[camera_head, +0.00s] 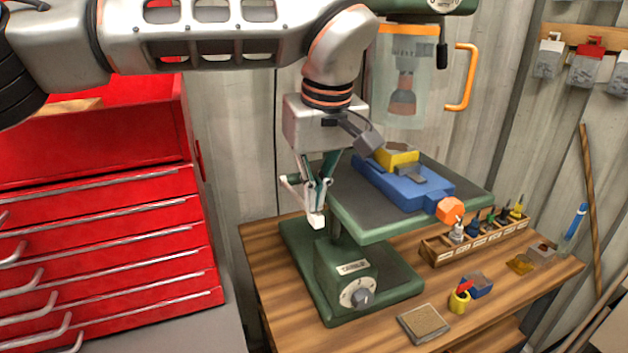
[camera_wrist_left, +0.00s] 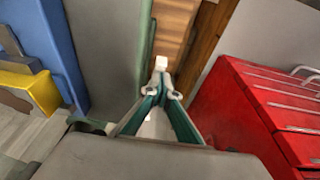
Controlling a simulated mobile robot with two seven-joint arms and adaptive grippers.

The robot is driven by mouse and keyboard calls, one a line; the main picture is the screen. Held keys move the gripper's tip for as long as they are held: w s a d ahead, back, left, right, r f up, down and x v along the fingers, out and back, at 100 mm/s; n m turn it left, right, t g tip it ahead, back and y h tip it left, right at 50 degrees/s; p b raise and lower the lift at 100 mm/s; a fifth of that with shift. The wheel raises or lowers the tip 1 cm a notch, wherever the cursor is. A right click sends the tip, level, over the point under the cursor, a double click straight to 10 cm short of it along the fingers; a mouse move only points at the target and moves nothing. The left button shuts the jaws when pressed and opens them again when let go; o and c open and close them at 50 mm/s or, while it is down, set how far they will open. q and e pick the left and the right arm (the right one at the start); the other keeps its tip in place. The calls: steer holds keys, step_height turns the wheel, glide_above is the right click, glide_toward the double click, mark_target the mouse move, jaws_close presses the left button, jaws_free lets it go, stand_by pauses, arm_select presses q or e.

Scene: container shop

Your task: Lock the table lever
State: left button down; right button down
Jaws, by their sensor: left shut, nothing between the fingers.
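The green drill press table (camera_head: 375,233) stands on its base beside the column, above the wooden bench. My left gripper (camera_head: 317,221) points down at the table's left edge, with its fingertips together and nothing between them. In the left wrist view the shut fingertips (camera_wrist_left: 161,63) are beside the grey-green table edge (camera_wrist_left: 110,50). I cannot make out the table lever in either view; the gripper and table cover the area around the column. My right gripper is not in view.
A blue vise (camera_head: 405,185) with an orange knob lies on the table. The wooden bench (camera_head: 270,250) holds a bit rack (camera_head: 440,255) and small items at right. A red tool cabinet (camera_head: 110,240) stands at left. An orange-framed clear guard (camera_head: 400,75) hangs above.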

mark_target(318, 225)
arm_select(q)
steer(key=shift+f, duration=0.15)
steer(key=shift+s+f+t, duration=0.15)
steer(key=shift+f+t, duration=0.15)
steer(key=shift+t+y, duration=0.3)
steer(key=shift+t, duration=0.1)
steer(key=f, duration=0.3)
steer(key=s+f+p, duration=0.1)
steer(key=shift+d+f, duration=0.25)
steer(key=shift+w+f, duration=0.1)
steer(key=shift+f, duration=0.1)
steer(key=v, duration=1.2)
steer(key=shift+r, duration=0.1)
